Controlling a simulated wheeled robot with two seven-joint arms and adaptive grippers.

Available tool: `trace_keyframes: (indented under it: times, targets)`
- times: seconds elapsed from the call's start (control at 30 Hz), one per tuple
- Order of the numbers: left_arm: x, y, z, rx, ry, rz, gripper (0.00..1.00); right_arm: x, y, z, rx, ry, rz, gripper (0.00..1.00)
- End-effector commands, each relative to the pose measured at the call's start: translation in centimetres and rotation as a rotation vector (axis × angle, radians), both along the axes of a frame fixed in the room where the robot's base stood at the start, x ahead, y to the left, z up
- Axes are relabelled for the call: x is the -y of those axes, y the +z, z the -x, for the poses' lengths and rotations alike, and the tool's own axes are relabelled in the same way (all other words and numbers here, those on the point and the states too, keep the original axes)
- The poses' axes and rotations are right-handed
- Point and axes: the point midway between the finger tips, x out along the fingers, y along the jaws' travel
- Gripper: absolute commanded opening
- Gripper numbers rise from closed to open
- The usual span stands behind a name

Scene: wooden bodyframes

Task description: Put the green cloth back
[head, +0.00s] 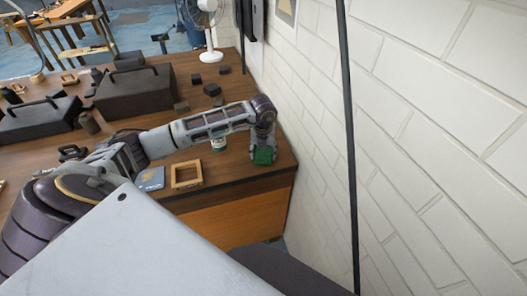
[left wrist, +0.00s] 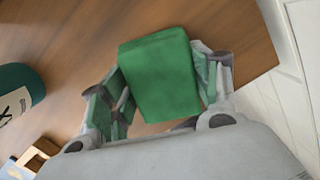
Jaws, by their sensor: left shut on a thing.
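The green cloth (head: 264,156) is a folded block near the right front corner of the wooden table (head: 235,184). My left gripper (head: 263,150) points down around it. In the left wrist view the cloth (left wrist: 160,75) sits between the two fingers of my left gripper (left wrist: 160,88), which is shut on it. The wooden table top (left wrist: 60,35) lies below. I cannot tell whether the cloth touches the table. My right gripper is not in view.
A green-and-white can (head: 219,144) stands left of the gripper; it also shows in the left wrist view (left wrist: 18,92). A wooden frame (head: 187,174) and a blue packet (head: 151,179) lie near the front edge. Dark blocks (head: 212,89) lie further back. A white brick wall (head: 330,130) is close on the right.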

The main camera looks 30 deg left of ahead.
Motion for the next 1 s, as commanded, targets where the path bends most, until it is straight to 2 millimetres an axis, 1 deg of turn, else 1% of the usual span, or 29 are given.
trace_keyframes:
  times: [0.33,0.37,0.5,1.0]
  targets:
    - [0.03,-0.35,-0.02,0.0,0.0,0.001,0.4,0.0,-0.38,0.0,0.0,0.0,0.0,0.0]
    - [0.04,-0.3,-0.01,0.0,0.0,0.001,0.66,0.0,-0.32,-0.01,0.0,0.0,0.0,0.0]
    - [0.03,-0.25,-0.01,0.0,0.0,0.001,0.83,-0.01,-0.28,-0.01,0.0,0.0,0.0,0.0]
    - [0.03,-0.05,-0.01,0.0,0.0,0.001,0.83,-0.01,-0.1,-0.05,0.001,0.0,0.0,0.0]
